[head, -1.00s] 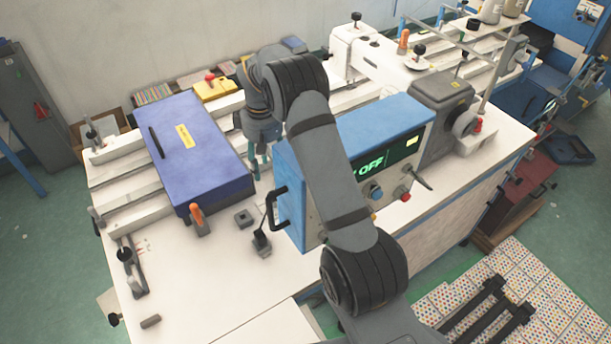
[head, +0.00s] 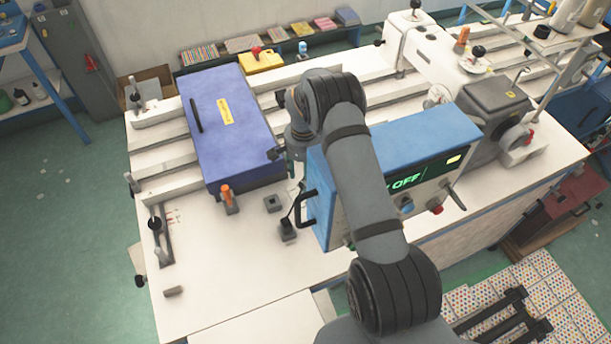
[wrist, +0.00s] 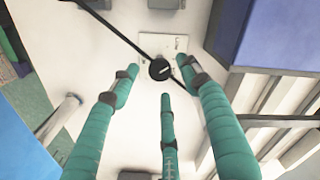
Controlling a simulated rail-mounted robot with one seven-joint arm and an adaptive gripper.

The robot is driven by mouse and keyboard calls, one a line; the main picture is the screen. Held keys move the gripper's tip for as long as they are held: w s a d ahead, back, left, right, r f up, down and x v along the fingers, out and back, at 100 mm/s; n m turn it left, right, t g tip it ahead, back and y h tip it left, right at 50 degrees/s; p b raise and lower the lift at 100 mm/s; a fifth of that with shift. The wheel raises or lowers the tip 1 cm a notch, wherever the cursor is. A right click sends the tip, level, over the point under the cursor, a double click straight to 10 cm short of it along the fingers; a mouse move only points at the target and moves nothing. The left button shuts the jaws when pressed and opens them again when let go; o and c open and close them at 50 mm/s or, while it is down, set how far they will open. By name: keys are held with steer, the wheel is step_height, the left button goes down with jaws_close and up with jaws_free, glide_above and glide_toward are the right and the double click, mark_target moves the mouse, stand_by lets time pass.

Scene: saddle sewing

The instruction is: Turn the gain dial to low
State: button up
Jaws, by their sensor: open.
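A small round black dial (wrist: 159,69) with a short pale mark on its top sits against a white labelled plate (wrist: 150,42) in the wrist view. Small lettering shows above and right of it, too blurred to read surely. My gripper (wrist: 160,84) is open, its three teal fingers spread around the dial. The fingers appear apart from it, and I cannot tell their exact height. In the head view my gripper (head: 293,168) hangs in the gap between the blue-purple case and the blue control box, partly hidden by my arm. The dial is not discernible there.
The blue-purple case (head: 215,145) stands left of my gripper. The blue control box (head: 435,135), its display reading OFF, stands to the right. A thin black rod or cable (wrist: 110,24) runs beside the dial. An orange-handled tool (head: 228,196) stands in front of the case.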

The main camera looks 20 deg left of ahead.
steer(key=shift+f+p, duration=0.35)
steer(key=shift+f, duration=1.05)
steer(key=shift+c, duration=0.5)
steer(key=c, duration=1.1)
